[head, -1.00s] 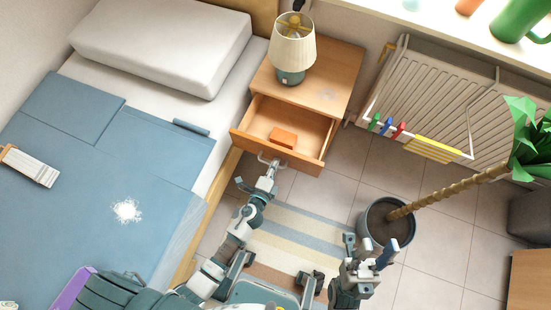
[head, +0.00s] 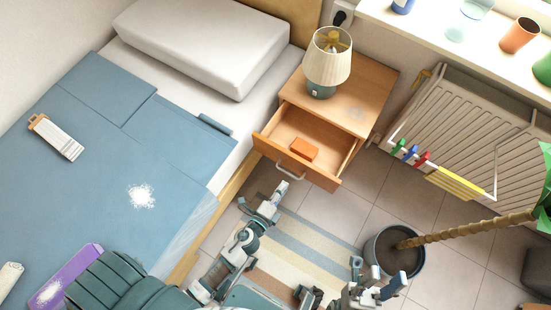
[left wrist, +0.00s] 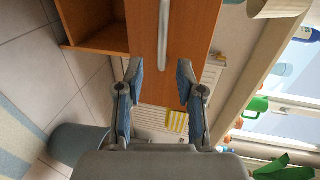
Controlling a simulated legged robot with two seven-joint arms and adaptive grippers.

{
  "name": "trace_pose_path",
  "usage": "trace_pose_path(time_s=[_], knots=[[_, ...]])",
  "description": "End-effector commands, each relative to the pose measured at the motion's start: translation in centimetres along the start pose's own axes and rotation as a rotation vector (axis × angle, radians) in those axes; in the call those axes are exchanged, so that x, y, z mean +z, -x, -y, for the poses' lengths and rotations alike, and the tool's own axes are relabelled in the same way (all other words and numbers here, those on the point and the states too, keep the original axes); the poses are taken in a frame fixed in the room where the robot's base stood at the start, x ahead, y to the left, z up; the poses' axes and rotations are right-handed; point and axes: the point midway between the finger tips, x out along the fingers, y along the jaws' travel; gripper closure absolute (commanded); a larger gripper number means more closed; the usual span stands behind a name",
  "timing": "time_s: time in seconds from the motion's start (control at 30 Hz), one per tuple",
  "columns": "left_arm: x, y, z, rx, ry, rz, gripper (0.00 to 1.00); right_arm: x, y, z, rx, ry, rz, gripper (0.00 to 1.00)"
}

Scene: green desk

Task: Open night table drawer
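The wooden night table (head: 375,85) stands beside the bed, with its drawer (head: 318,177) pulled well out. An orange block (head: 304,149) lies inside the drawer. The pale bar handle (head: 290,171) is on the drawer front. My left gripper (head: 281,188) is just in front of the handle and apart from it. In the left wrist view its two fingers (left wrist: 160,80) are spread and empty, with the handle (left wrist: 165,35) ahead between them. My right gripper (head: 376,276) is low in the head view near the plant pot, its fingers apart and empty.
A lamp (head: 327,65) stands on the night table. The bed (head: 90,130) is on the left. The plant pot (head: 385,255) and radiator (head: 465,130) are on the right. A striped rug (head: 310,240) lies on the floor before the drawer.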

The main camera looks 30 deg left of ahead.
Motion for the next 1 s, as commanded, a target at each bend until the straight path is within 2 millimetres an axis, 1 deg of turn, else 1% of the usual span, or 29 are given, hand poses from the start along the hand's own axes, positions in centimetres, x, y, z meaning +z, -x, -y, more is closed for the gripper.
trace_pose_path(time_s=[0.03,0.1,0.2,0.3,0.4,0.9,0.97,1.0], knots=[[0.0,1.1,-0.1,0.003,0.003,0.001,0.63,0.0,0.0,0.0,0.0,0.0,0.0,0.6],[0.1,2.4,-0.1,0.004,0.005,0.003,0.63,0.0,0.0,0.0,0.0,0.0,0.0,0.6],[0.1,3.7,-0.1,0.002,0.004,0.002,0.63,0.1,0.0,0.0,0.0,0.0,0.0,0.6],[0.1,4.4,-0.1,0.003,0.002,0.001,0.63,0.1,0.0,0.0,0.0,0.0,0.0,0.6],[0.1,4.6,-0.1,0.003,0.001,0.001,0.63,0.1,0.0,0.0,0.0,0.0,0.0,0.6],[0.1,4.6,-0.1,0.002,0.001,0.0,0.63,0.2,-0.1,-0.1,0.001,-0.001,0.001,0.6],[0.0,4.5,0.2,-0.006,0.015,-0.008,0.63,0.1,0.0,0.0,0.001,0.0,0.0,0.6],[-0.3,4.5,0.8,-0.021,0.042,-0.025,0.63,0.1,0.0,0.0,0.0,0.0,0.0,0.6]])
